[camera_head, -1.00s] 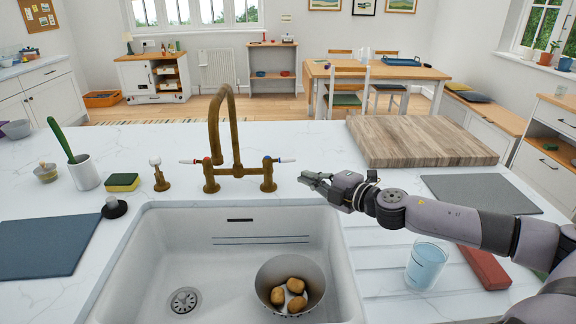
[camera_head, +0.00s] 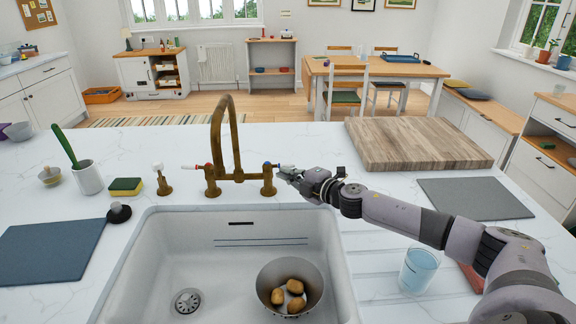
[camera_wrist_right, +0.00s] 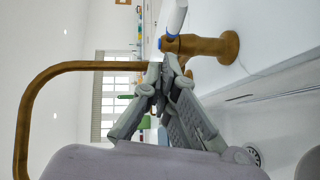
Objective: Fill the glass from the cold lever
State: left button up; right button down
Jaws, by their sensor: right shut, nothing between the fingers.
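The brass tap (camera_head: 232,140) arches over the back of the sink. Its cold lever has a blue collar and white handle (camera_wrist_right: 176,18), clear in the right wrist view; in the head view my gripper covers most of it. My right gripper (camera_head: 282,169) is shut and empty, its fingertips close beside the cold lever's base; I cannot tell if they touch it. In the wrist view the fingertips (camera_wrist_right: 172,64) meet just by the collar. The glass (camera_head: 418,271) stands upright on the drainer right of the sink, bluish inside. My left gripper is out of view.
The sink (camera_head: 150,275) holds a metal pot (camera_head: 265,270) with several potatoes. The red-marked lever (camera_head: 193,167) is on the tap's left. A wooden board (camera_head: 415,143) and grey mat (camera_head: 475,199) lie at right. A sponge (camera_head: 126,186) and brush pot (camera_head: 89,178) stand left.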

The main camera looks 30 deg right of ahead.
aim_at(278, 164)
jog(key=shift+w+d+f, duration=0.2)
jog(key=shift+w+d, duration=0.25)
jog(key=shift+w, duration=0.1)
jog(key=shift+w+d+f, duration=0.15)
jog(key=shift+w+d, duration=0.25)
jog(key=shift+w, duration=0.1)
jog(key=shift+w+d+n+y+b, duration=0.3)
jog(key=shift+w+d+y, duration=0.05)
jog(key=shift+d+y, duration=0.05)
jog(key=shift+d+r, duration=0.1)
jog(key=shift+r, duration=0.05)
